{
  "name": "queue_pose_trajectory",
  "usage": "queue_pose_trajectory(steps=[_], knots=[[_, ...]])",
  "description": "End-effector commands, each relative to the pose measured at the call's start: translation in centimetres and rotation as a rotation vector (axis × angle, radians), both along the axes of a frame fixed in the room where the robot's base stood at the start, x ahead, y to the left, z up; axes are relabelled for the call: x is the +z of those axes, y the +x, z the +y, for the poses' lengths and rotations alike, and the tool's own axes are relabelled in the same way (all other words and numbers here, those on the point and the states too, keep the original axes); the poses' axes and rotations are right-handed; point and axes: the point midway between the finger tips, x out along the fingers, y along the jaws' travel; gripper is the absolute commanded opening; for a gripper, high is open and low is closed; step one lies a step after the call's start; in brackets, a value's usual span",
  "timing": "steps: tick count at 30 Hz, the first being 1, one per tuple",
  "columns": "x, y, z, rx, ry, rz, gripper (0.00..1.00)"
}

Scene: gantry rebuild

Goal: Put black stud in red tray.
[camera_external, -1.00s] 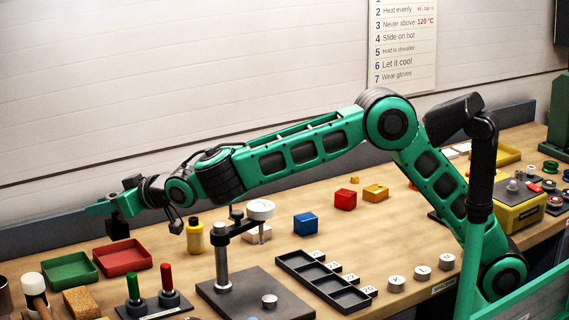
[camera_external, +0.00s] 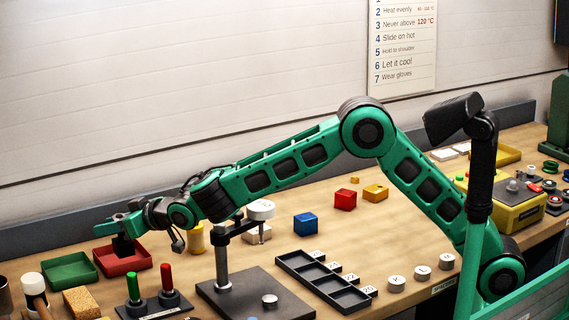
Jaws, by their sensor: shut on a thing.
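The red tray (camera_external: 136,265) sits on the bench at the left, right of the green tray. My gripper (camera_external: 122,237) is low over the red tray, its fingers pointing down. It is shut on the black stud (camera_external: 123,248), a dark piece that shows below the fingers, in front of the tray's back wall. The fingers and the stud are hard to tell apart at this size. I cannot tell whether the stud touches the tray floor.
A green tray (camera_external: 69,271) stands left of the red tray. A stand with green and red pegs (camera_external: 167,281) is in front. A yellow bottle (camera_external: 196,238) and a post with a crossarm (camera_external: 222,256) stand to the right. A mallet (camera_external: 35,287) lies at front left.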

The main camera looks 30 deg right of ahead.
Motion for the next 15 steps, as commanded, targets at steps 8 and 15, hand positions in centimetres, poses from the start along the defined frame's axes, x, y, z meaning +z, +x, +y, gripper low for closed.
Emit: queue_pose_trajectory(steps=[8, 15], knots=[[0.11, 0.04, 0.01, 0.0, 0.003, -0.003, 0.0], [-0.48, 0.03, 0.0, -0.001, 0.003, -0.002, 0.0]])
